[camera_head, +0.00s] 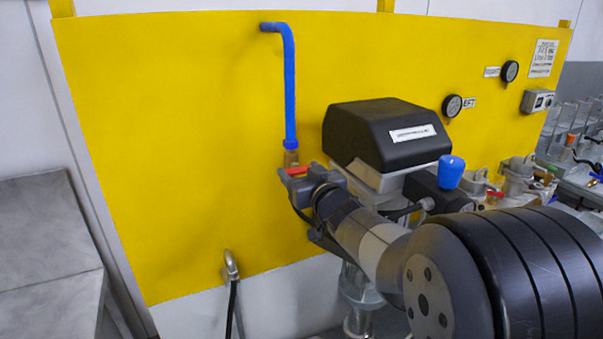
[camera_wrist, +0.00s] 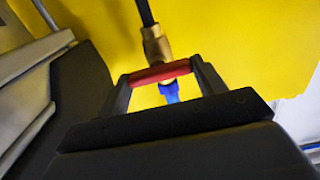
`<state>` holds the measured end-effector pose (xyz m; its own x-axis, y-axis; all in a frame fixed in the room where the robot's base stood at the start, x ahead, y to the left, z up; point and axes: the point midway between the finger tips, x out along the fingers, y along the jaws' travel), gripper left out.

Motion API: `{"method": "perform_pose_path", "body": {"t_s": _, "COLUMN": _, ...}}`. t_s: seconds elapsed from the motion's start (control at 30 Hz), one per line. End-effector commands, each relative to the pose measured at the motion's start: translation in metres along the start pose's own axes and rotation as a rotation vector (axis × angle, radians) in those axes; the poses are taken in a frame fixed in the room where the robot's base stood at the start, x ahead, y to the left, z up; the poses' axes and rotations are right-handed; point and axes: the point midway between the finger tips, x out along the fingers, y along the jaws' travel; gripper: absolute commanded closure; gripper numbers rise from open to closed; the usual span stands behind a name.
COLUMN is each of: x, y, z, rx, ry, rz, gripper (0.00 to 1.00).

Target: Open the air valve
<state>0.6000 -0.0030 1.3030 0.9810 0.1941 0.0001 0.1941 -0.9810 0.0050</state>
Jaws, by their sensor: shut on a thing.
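The air valve is a brass fitting (camera_head: 291,158) with a red handle (camera_head: 297,171) at the lower end of a blue pipe (camera_head: 290,90) on the yellow panel. In the head view my gripper (camera_head: 296,175) is at the red handle, just below the brass body. In the wrist view the red handle (camera_wrist: 160,72) lies crosswise between the two fingertips of my gripper (camera_wrist: 161,75), which are shut on it. The brass fitting (camera_wrist: 156,44) shows behind the handle, with a blue part (camera_wrist: 169,92) below it. My fingers partly hide the handle's ends.
A black-topped box (camera_head: 380,135) with a white label stands close right of the valve. A blue knob (camera_head: 451,172) is farther right. Two round gauges (camera_head: 452,105) are on the yellow panel (camera_head: 180,150). The panel left of the valve is clear.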

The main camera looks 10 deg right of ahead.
Motion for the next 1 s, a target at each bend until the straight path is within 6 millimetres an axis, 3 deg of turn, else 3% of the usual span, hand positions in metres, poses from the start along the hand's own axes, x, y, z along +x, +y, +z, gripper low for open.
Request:
{"method": "perform_pose_path", "body": {"t_s": 0.37, "x": -0.0001, "y": -0.0008, "z": 0.0026, "rx": -0.157, "ry": 0.002, "rz": -0.001, "gripper": 0.57}}
{"method": "perform_pose_path", "body": {"t_s": 1.0, "x": 0.0001, "y": -0.0025, "z": 0.004, "rx": -0.752, "ry": 0.001, "rz": -0.001, "gripper": 0.57}}
